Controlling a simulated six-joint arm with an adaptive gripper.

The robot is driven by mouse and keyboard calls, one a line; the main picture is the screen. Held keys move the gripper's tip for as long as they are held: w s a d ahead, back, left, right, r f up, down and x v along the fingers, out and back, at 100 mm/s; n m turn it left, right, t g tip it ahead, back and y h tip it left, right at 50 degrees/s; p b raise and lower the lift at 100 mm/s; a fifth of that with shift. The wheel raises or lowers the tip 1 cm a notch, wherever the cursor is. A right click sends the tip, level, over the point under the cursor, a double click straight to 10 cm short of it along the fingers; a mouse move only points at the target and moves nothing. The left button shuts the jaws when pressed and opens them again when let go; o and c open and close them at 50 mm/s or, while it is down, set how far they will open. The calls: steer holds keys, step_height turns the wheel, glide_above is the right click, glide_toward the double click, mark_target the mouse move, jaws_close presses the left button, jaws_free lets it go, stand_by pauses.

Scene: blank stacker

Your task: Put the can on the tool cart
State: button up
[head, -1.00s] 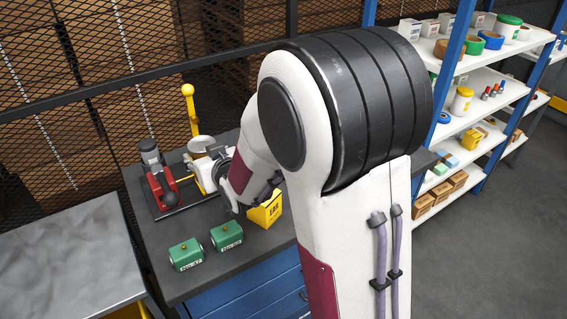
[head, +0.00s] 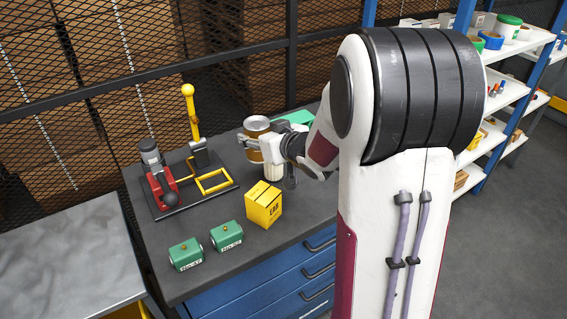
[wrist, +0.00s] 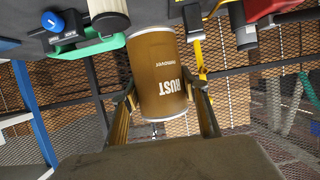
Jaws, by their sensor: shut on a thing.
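The can (wrist: 160,75) is brown with pale rims and the words RUST remover, upside down in the wrist view. My gripper (wrist: 163,92) is shut on it, with a finger on each side.
The dark workbench (head: 285,235) holds a yellow box (head: 263,204), two green blocks (head: 186,254), a red-and-grey device (head: 160,182) and a yellow-handled device (head: 190,110). A green item (head: 296,118) lies behind my gripper. Mesh fencing backs the bench; shelves (head: 505,95) stand right.

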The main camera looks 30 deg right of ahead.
steer(key=s+d+f+y, duration=0.1)
steer(key=s+d+f, duration=0.1)
steer(key=s+d, duration=0.8)
steer(key=shift+d+f+n, duration=0.2)
steer(key=shift+d+n, duration=0.2)
steer(key=shift+d, duration=0.8)
steer(key=shift+s+f, duration=0.1)
steer(key=shift+f, duration=2.85)
steer(key=shift+f, duration=2.05)
steer(key=shift+f, duration=0.15)
